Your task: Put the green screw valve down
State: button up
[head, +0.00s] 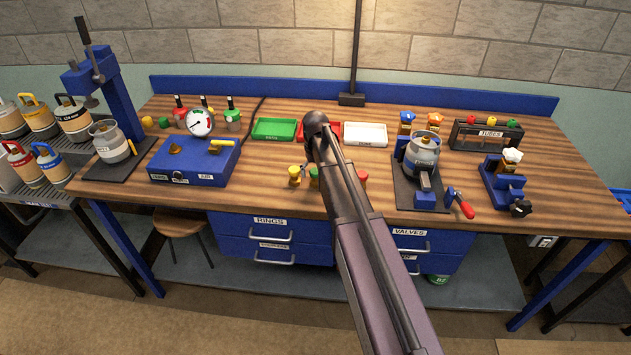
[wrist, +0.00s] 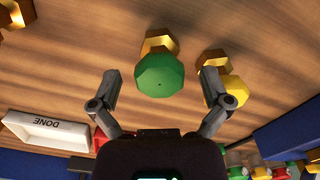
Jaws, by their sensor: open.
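The green screw valve (wrist: 159,78) has a brass body and a green knob. It stands on the wooden bench in the wrist view, between the spread fingers of my gripper (wrist: 160,88), with a gap on each side. In the head view it shows partly, beside my arm (head: 314,176). My gripper is open and empty; in the head view my arm hides it. A yellow valve (wrist: 236,90) stands just right of the green one in the wrist view, partly behind the right finger; it also shows in the head view (head: 294,174).
A red-topped valve (head: 362,177) stands right of my arm. Behind are a green tray (head: 274,129) and a white tray (head: 365,134), marked DONE in the wrist view (wrist: 48,130). A blue gauge box (head: 194,162) stands left, a clamped canister (head: 422,155) right.

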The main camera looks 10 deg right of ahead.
jog(key=shift+f, duration=0.2)
dwell(0.5)
grip_shut()
jog(key=shift+r, duration=0.2)
notch_tip(320, 180, up, 3)
jog(key=p, duration=0.3)
jog(key=shift+f, duration=0.1)
jog(key=s+r+p, duration=0.1)
jog(key=s+p, duration=0.1)
jog(key=s, duration=1.4)
jog(key=shift+r, duration=0.4)
jog(key=shift+a, duration=0.2)
dwell(0.4)
